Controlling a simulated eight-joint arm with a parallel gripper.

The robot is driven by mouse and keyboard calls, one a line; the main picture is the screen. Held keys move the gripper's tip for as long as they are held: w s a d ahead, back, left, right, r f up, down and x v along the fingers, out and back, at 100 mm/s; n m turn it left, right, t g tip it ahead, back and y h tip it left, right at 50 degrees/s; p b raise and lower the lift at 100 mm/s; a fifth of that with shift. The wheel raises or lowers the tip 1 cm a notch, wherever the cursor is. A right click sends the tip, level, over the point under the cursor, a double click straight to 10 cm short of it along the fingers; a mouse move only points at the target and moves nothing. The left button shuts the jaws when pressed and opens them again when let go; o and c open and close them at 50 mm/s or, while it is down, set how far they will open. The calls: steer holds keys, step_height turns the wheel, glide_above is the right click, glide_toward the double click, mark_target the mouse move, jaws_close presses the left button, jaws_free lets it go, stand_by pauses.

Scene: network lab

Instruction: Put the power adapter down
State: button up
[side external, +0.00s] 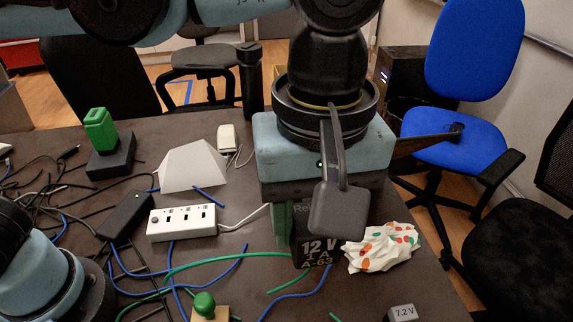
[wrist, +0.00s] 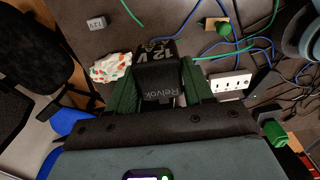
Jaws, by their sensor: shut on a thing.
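The power adapter (side external: 312,250) is a dark box marked "12 V" and "A-63" in the side view. In the wrist view it (wrist: 158,82) shows "Relvok" on its near face and "12 V" farther along. My gripper (wrist: 157,78) has its two green fingers shut on either side of it. In the side view my gripper (side external: 287,222) points down with the adapter below it, partly hidden by a grey wrist part. I cannot tell whether the adapter's bottom touches the table (side external: 240,295).
Crumpled spotted paper (side external: 382,247) lies just right of the adapter. A white power strip (side external: 182,222) and a white wedge-shaped block (side external: 193,167) stand to the left. Blue and green cables run close by. A grey "7.2 V" block (side external: 403,313) sits at the front right, with bare table around it.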

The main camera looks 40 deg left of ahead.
step_height(320, 180, down, 21)
steer(key=shift+r, duration=0.1)
stand_by(0.6)
steer(key=shift+f, duration=0.2)
steer(key=o, duration=1.2)
steer(key=shift+c, duration=0.2)
steer(key=shift+r, duration=0.15)
step_height(320, 180, up, 12)
steer(key=shift+a, duration=0.1)
